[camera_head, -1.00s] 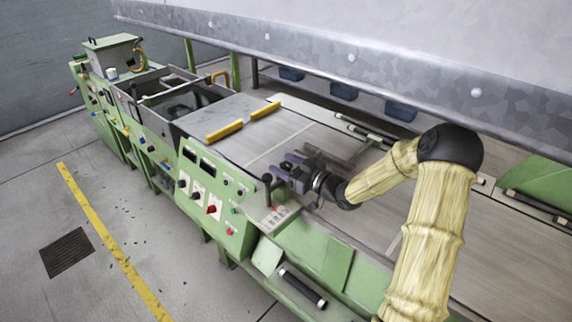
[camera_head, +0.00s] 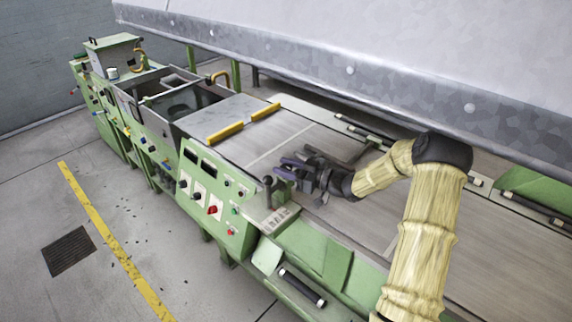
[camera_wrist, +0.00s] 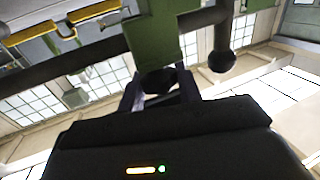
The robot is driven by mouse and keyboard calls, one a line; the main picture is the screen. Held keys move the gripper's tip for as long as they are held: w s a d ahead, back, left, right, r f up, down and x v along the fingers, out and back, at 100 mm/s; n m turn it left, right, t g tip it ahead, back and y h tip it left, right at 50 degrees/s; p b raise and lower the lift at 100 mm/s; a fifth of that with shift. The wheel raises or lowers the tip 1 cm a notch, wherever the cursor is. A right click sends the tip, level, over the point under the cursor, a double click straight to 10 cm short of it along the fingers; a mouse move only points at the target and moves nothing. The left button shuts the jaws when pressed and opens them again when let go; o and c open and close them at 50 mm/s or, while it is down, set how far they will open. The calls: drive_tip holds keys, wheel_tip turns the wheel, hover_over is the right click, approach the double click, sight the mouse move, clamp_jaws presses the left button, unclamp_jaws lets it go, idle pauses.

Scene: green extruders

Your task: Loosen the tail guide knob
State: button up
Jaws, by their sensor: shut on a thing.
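My gripper (camera_head: 279,168) is at the conveyor side of the green machine, its fingers pointing left. In the wrist view the two fingers (camera_wrist: 161,92) are closed around a small dark piece below a green block (camera_wrist: 158,35). This dark piece looks like the tail guide knob (camera_wrist: 160,78); its shape is mostly hidden by the fingers and the dark wrist body. A dark bar runs behind the block, with a round black ball end (camera_wrist: 222,62) to the right. In the head view the knob is too small and covered to make out. A black upright lever (camera_head: 268,184) stands just left of the gripper.
The green control panel (camera_head: 213,195) with knobs and a red switch is left of the gripper. Yellow bars (camera_head: 226,131) lie on the grey cover farther back. A large grey hood (camera_head: 400,75) hangs above and behind the arm. The conveyor bed (camera_head: 290,130) behind is mostly clear.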

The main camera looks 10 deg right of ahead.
idle(0.4)
drive_tip(key=o, duration=1)
drive_tip(key=b+v, duration=0.2)
drive_tip(key=v, duration=1.5)
drive_tip(key=shift+w+d+b, duration=0.1)
drive_tip(key=shift+d+b, duration=0.2)
drive_tip(key=shift+b, duration=0.05)
drive_tip(key=shift+f, duration=0.1)
